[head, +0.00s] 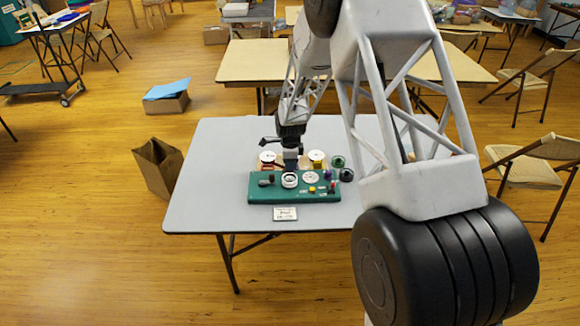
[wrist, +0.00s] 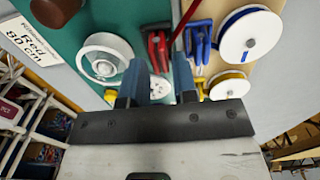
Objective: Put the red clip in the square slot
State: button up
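The red clip (wrist: 157,48) lies near the edge between the green board (wrist: 85,18) and a tan board, just beyond my fingertips in the wrist view. My gripper (wrist: 158,82) points down over the boards with its two blue fingers apart. Between them I see only a white disc with holes (wrist: 158,89), lying on the board below. In the head view my gripper (head: 290,165) is above the back edge of the green board (head: 262,194) and hides the red clip. I cannot make out the square slot in either view.
Beside the red clip are a blue clip (wrist: 200,42) and spools with blue (wrist: 250,36) and yellow (wrist: 228,86) thread. A white ring-shaped part (wrist: 103,58) stands on the green board. A card (head: 285,213) lies in front. The grey table (head: 205,185) is clear at left.

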notch_tip(320, 180, up, 10)
jog(key=shift+r, duration=0.15)
dwell(0.3)
dwell(0.7)
jog(key=s+d+r+n+t, duration=0.1)
jog(key=s+d+r+n, duration=0.35)
jog(key=s+r, duration=0.6)
jog(key=s+d+r+n, duration=0.4)
jog(key=s+d+r, duration=0.1)
jog(key=s+r, duration=0.55)
jog(key=s+d+r+n, duration=0.1)
jog(key=s+d+n, duration=0.1)
jog(key=s, duration=0.8)
jog(key=s+d+r+n+t, duration=0.1)
jog(key=s+n, duration=0.3)
jog(key=s, duration=0.6)
jog(key=s+d+r+n, duration=0.2)
jog(key=s+d+n, duration=0.1)
jog(key=s, duration=0.7)
jog(key=shift+r+t, duration=0.15)
jog(key=shift+t, duration=0.15)
